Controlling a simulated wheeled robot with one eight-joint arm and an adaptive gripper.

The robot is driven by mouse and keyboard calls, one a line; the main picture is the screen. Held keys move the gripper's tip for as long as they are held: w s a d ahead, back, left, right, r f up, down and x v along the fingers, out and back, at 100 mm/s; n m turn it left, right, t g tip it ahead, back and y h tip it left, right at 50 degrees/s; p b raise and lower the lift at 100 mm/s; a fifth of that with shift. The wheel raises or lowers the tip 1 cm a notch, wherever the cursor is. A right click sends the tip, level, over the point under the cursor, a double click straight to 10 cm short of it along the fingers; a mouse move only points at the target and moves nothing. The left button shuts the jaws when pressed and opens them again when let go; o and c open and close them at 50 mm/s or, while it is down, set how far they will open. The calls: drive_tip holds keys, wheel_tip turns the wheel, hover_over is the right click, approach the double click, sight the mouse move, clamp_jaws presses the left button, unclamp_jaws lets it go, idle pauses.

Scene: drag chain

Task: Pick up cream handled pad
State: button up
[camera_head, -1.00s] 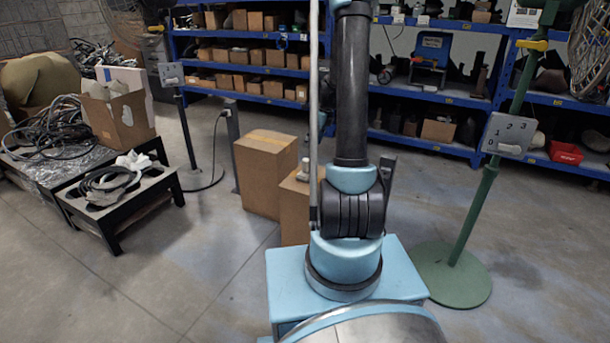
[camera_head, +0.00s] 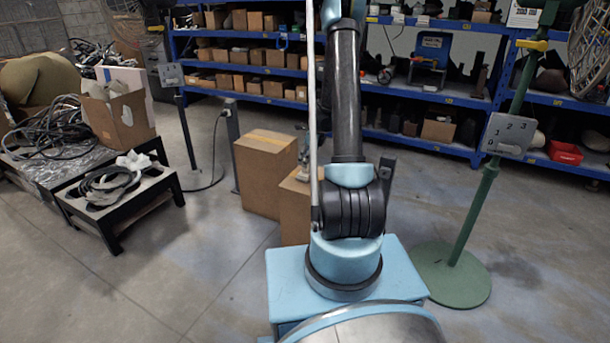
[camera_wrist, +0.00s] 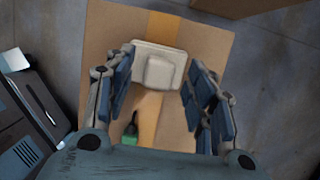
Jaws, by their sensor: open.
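The cream handled pad (camera_wrist: 158,66) lies on a cardboard box (camera_wrist: 209,42) in the wrist view, with its raised block-like handle facing up. My gripper (camera_wrist: 155,88) is open above the box, its blue-padded fingers spread to the left and right of the pad. The left finger is very close to the pad's left edge; I cannot tell whether it touches. In the head view the box (camera_head: 294,212) stands behind my arm, and the pad on it is mostly hidden.
A small green-ended object (camera_wrist: 130,132) lies on the box near the pad. A taller cardboard box (camera_head: 262,180) stands to the left. A green fan stand (camera_head: 470,215) is at right, and blue shelves (camera_head: 450,95) line the back. Open floor lies at left front.

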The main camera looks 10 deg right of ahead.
drive_tip(key=shift+x, duration=1.2)
clamp_jaws()
drive_tip(key=shift+r, duration=5.05)
